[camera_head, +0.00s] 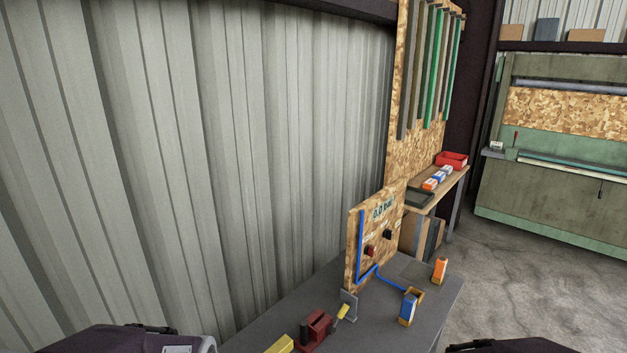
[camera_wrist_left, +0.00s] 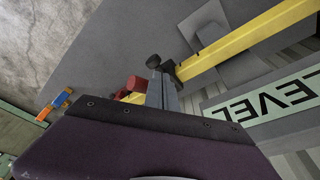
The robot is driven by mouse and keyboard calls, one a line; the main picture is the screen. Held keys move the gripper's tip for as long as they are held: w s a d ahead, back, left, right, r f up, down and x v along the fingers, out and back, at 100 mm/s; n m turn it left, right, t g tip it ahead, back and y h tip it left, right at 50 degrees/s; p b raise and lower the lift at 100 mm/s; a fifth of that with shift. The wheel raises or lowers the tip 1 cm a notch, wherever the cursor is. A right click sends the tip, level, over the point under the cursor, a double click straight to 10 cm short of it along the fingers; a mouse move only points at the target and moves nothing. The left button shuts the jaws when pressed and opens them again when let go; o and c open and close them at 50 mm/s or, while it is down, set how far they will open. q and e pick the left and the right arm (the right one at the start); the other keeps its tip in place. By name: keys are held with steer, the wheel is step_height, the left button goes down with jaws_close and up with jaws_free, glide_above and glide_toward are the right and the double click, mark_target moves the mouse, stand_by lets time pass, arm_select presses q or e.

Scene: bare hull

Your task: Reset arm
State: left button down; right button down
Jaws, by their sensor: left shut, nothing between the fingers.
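My left arm (camera_head: 135,340) shows as a dark purple-black housing at the bottom left of the head view. In the left wrist view the dark housing fills the bottom, and the grey, black-tipped fingers of my left gripper (camera_wrist_left: 163,66) stick out past it, shut and empty. The gripper is near a red part (camera_wrist_left: 136,84) and a yellow bar (camera_wrist_left: 240,40); I cannot tell whether it touches them. A dark part of my right arm (camera_head: 510,346) shows at the bottom edge of the head view; its gripper is out of view.
A grey bench (camera_head: 375,325) carries a board (camera_head: 355,225) with a blue hose, a red vise-like object (camera_head: 315,325), and blue (camera_head: 408,309) and orange (camera_head: 439,269) boxes. A corrugated wall (camera_head: 180,150) stands close on the left. A "LEVEL" plate (camera_wrist_left: 270,100) lies right of the gripper.

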arm_select(q)
steer(key=shift+s+f+g+b, duration=1.2)
steer(key=shift+s+f+b, duration=2.2)
steer(key=shift+f+b, duration=2.9)
steer(key=w+d+r+p, duration=0.1)
steer(key=w+r+p, duration=0.5)
steer(key=w+r, duration=0.5)
steer(key=w+d+r+p, duration=0.1)
steer(key=w+r+p, duration=0.5)
steer(key=r, duration=0.9)
steer(key=shift+g, duration=0.3)
steer(key=s+f, duration=0.1)
steer(key=f, duration=0.3)
steer(key=s+f+p, duration=0.1)
steer(key=f, duration=0.4)
steer(key=s+f+p, duration=0.1)
steer(key=f, duration=0.4)
steer(key=shift+d, duration=0.2)
steer(key=shift+f, duration=0.1)
